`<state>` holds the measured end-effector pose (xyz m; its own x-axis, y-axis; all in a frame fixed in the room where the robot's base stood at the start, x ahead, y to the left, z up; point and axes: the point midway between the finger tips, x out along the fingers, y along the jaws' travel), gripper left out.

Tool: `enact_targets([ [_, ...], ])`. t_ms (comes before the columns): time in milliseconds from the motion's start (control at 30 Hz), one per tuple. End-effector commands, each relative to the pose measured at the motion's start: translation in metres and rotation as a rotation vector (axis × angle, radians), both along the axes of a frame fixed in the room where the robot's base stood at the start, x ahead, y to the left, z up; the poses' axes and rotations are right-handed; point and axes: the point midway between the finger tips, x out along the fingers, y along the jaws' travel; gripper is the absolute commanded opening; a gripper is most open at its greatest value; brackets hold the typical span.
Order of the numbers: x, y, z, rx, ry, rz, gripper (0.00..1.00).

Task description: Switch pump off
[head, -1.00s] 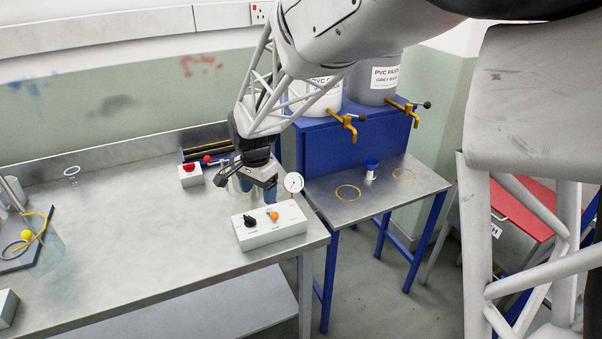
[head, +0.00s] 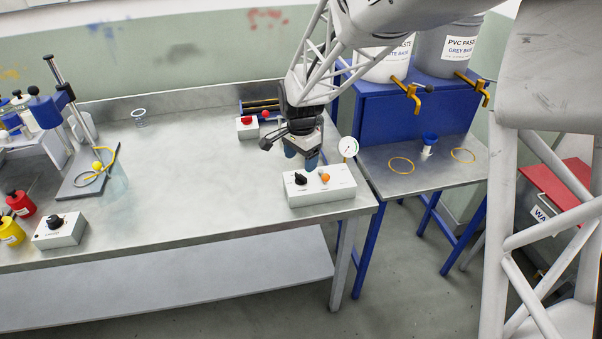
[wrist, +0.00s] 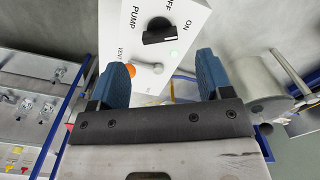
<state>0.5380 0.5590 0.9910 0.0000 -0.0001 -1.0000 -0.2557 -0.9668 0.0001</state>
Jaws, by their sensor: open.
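The white pump box (head: 318,194) stands at the right front part of the bench. Its black pump knob (head: 300,179) also shows in the wrist view (wrist: 157,31), with OFF and ON labels beside it. The knob's white mark is on its right side, towards the ON label. A small light (wrist: 173,54) next to it glows green. The orange vent knob (head: 324,178) sits to its right in the head view. My gripper (head: 302,160) is open and empty, its blue fingers pointing down just behind and above the box. I see no contact with the knob.
A dial gauge (head: 348,147) rises at the box's back right corner. A small box with a red button (head: 247,122) is behind left of my gripper. Another knob box (head: 60,231) is far left. The bench middle is clear.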

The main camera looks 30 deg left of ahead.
Motion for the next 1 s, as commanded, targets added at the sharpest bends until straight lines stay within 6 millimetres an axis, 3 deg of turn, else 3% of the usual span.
enact_targets([
  [300,0.0,0.0,-0.038,-0.002,0.001,0.0,0.72],
  [500,0.0,0.0,-0.054,-0.001,0.0,0.0,0.72],
  [900,0.0,0.0,-0.058,0.0,0.0,0.0,0.72],
  [1000,0.0,0.0,-0.058,0.0,0.0,0.0,0.57],
])
